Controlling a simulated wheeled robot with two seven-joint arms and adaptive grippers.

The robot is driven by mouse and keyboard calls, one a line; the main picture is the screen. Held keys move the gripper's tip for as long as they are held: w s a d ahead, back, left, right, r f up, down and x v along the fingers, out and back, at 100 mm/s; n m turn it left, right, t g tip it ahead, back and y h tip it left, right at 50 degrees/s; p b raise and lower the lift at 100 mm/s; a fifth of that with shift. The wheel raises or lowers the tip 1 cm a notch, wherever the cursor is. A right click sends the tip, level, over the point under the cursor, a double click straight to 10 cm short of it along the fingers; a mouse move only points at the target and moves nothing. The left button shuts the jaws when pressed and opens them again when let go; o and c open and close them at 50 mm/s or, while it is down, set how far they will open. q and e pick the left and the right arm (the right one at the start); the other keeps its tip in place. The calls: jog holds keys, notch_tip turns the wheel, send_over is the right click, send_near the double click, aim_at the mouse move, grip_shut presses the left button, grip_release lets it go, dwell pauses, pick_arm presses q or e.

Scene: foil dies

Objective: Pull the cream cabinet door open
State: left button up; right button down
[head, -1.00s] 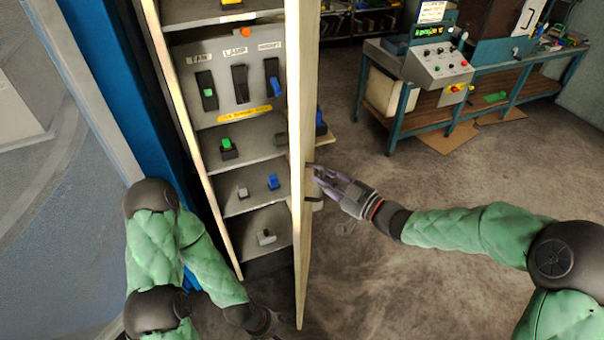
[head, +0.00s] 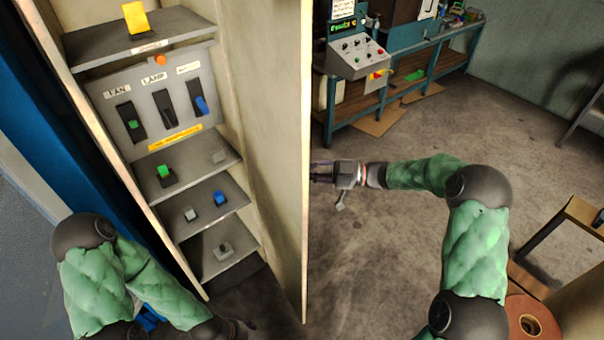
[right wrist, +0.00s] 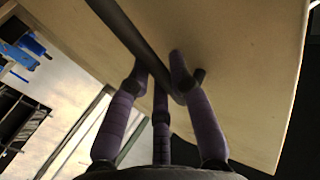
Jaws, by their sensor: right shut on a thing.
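The cream cabinet door (head: 270,110) stands open on the right side of the cabinet (head: 82,110), its inner face showing and the shelves exposed. In the right wrist view the door's outer face (right wrist: 235,60) carries a dark bar handle (right wrist: 125,30). My right gripper (right wrist: 160,78) is shut on this handle, its purple fingers around the bar. In the head view the right gripper (head: 322,172) is at the door's free edge, its fingertips hidden behind the door. My left gripper (head: 238,330) is low and dark at the cabinet's foot; its fingers are not clear.
The cabinet holds a panel of switches (head: 165,105) and shelves with small coloured parts. A workbench with a control box (head: 357,58) stands at the back. A wooden stand (head: 560,235) is at the right. Floor (head: 400,240) between them is mostly clear.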

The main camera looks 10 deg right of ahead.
jog(key=shift+w+d+r, duration=0.1)
jog(key=shift+w+r, duration=0.15)
jog(key=shift+r, duration=0.05)
jog(key=c, duration=1.4)
grip_release()
jog(key=shift+c, duration=0.2)
jog(key=o, duration=0.3)
jog(key=shift+o, duration=0.2)
jog(key=shift+f, duration=0.2)
jog(key=v, duration=1.1)
jog(key=shift+d, duration=0.35)
